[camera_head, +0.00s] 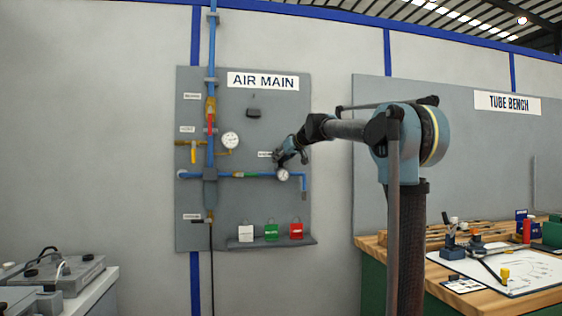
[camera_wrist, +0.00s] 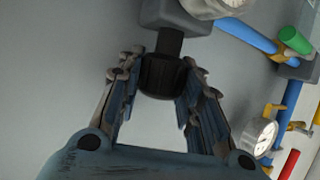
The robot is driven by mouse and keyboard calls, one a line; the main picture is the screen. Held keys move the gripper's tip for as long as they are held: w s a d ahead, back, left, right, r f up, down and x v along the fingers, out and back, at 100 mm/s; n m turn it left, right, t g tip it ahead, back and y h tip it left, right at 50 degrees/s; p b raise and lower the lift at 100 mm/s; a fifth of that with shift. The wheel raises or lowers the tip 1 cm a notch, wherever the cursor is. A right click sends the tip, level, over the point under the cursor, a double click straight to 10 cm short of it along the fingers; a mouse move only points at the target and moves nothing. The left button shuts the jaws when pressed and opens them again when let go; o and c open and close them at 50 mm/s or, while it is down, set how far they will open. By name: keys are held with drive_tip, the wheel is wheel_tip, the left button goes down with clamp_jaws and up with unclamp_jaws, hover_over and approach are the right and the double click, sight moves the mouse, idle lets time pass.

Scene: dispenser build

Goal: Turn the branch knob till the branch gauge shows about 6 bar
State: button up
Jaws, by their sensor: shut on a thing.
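The branch knob (camera_wrist: 162,76) is a dark ribbed cylinder under a grey block in the wrist view. My gripper (camera_wrist: 160,82) has one finger on each side of it and is shut on it. In the head view my gripper (camera_head: 279,158) is at the air main board, just above the small branch gauge (camera_head: 283,175), and hides the knob. In the wrist view the branch gauge (camera_wrist: 233,3) is cut off by the top edge. Its reading is too small to tell in either view.
The air main board (camera_head: 270,215) carries a blue branch pipe (camera_head: 240,174), a larger gauge (camera_head: 230,140), a yellow-handled valve (camera_head: 193,152) and a shelf with red, green and white tags (camera_head: 271,232). A tube bench (camera_head: 500,276) stands at right.

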drive_tip(key=shift+w+d+m+t+h, duration=0.1)
drive_tip(key=shift+m+t+h, duration=0.55)
drive_tip(key=shift+m+h, duration=0.7)
drive_tip(key=shift+m+t+h, duration=0.65)
drive_tip(key=shift+m+h, duration=0.6)
drive_tip(key=shift+h, duration=0.2)
drive_tip(key=o, duration=0.8)
drive_tip(key=v, duration=1.1)
drive_tip(key=shift+s+d+r, duration=0.15)
drive_tip(key=shift+s+r, duration=0.05)
drive_tip(key=shift+s, duration=0.15)
